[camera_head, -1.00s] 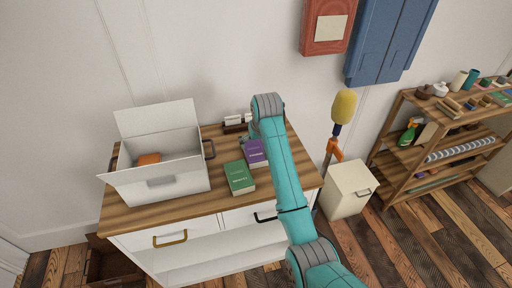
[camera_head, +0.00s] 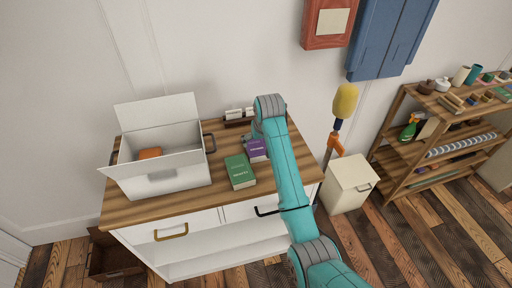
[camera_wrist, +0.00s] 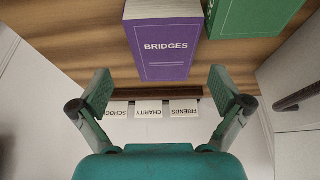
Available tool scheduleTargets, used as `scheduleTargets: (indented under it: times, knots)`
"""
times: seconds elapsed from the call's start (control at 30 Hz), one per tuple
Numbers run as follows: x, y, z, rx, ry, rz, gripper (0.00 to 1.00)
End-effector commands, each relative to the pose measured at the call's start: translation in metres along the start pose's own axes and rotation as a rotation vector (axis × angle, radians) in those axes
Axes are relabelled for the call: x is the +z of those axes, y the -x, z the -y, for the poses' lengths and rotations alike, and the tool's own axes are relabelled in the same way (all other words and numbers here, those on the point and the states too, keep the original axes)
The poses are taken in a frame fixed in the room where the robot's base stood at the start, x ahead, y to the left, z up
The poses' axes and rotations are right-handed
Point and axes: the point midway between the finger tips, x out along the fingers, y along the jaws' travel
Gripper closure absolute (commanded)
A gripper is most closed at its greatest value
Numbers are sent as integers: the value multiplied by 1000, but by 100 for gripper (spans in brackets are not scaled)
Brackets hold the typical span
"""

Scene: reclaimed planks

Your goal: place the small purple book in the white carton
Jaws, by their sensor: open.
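The small purple book (camera_head: 257,150) lies on the wooden top of the white cabinet, partly hidden by my arm in the head view. In the wrist view the purple book (camera_wrist: 160,45), lettered BRIDGES, lies just beyond my open fingers. My gripper (camera_wrist: 160,88) is open and empty, with its fingertips apart on either side of the book's near end.
A green book (camera_head: 240,172) lies close beside the purple book, toward the carton; it also shows in the wrist view (camera_wrist: 245,15). A dark holder with white labelled cards (camera_head: 238,117) stands at the wall. A shelf (camera_head: 430,140) and a cream bin (camera_head: 347,185) stand to the right.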

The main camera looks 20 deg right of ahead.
Motion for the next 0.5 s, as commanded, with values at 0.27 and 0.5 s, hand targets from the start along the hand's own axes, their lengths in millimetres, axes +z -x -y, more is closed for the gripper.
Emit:
scheduleTargets:
  times: [0.27, 0.5]
  knots:
    - [-3, -32, 5, 0, 0, 4, 0]
    - [-4, -52, 4, 0, 0, 1, 0]
